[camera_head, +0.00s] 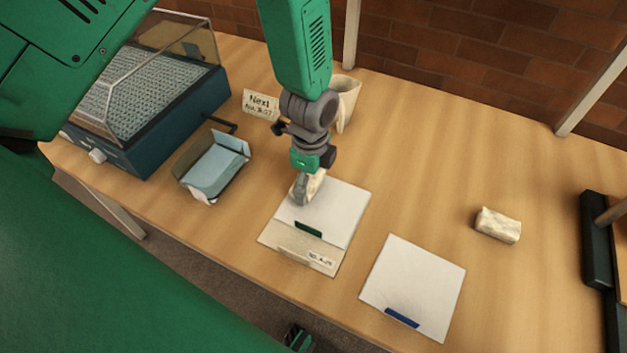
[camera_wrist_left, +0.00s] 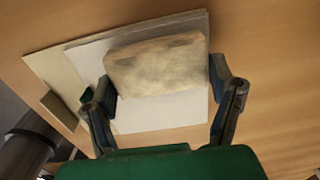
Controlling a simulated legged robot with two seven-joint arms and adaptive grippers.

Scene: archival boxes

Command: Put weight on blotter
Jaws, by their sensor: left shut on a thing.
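My left gripper (camera_head: 303,190) is shut on a pale stone-like weight (camera_wrist_left: 158,65), whose sides lie between the two fingers in the left wrist view. The weight is at the far left part of a white blotter sheet (camera_head: 340,205) with a green tab, lying on a cream folder (camera_head: 290,254). I cannot tell whether the weight touches the sheet. Another white blotter sheet (camera_head: 415,283) with a blue tab lies bare on the table to the right. A second pale marbled weight (camera_head: 497,225) rests on the table further right.
A dark-blue case with a clear lid (camera_head: 150,130) stands at the left. Beside it is a tray (camera_head: 183,170) with light-blue sheets. A small sign (camera_head: 260,104) and a cream cup (camera_head: 347,92) stand behind my gripper. The wooden table is clear at the back right.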

